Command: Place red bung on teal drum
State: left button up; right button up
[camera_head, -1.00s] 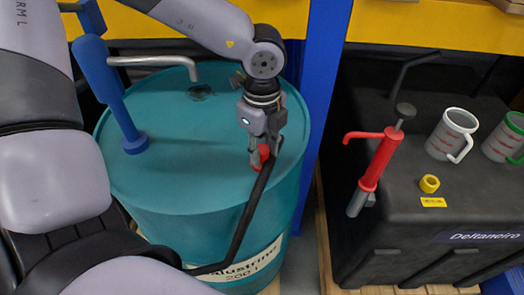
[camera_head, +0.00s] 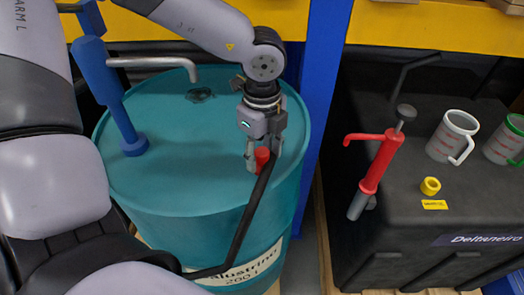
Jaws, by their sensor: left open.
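The teal drum (camera_head: 185,178) stands left of centre with its flat top facing up. The red bung (camera_head: 262,158) is on the drum's top near its right side, between the fingers of my left gripper (camera_head: 262,160). That gripper points down and its jaws are open around the bung. The fingers and a black hose partly hide the bung, so I cannot tell whether it sits in a hole. A dark opening (camera_head: 199,95) shows in the drum's top near the back. My right gripper is not in view.
A blue pump (camera_head: 112,95) with a grey spout stands on the drum's left. A black hose (camera_head: 247,215) crosses the drum's front. On the black tank (camera_head: 400,235) at right are a red pump (camera_head: 378,165), yellow cap (camera_head: 430,186) and two jugs (camera_head: 450,137). A blue post (camera_head: 322,90) stands between.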

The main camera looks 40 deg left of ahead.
aim_at(262, 151)
pick_arm(q)
jog(key=shift+r+p, duration=0.55)
jog(key=shift+r, duration=0.05)
notch_tip(262, 151, up, 11)
jog(key=p, duration=0.3)
jog(key=shift+p, duration=0.3)
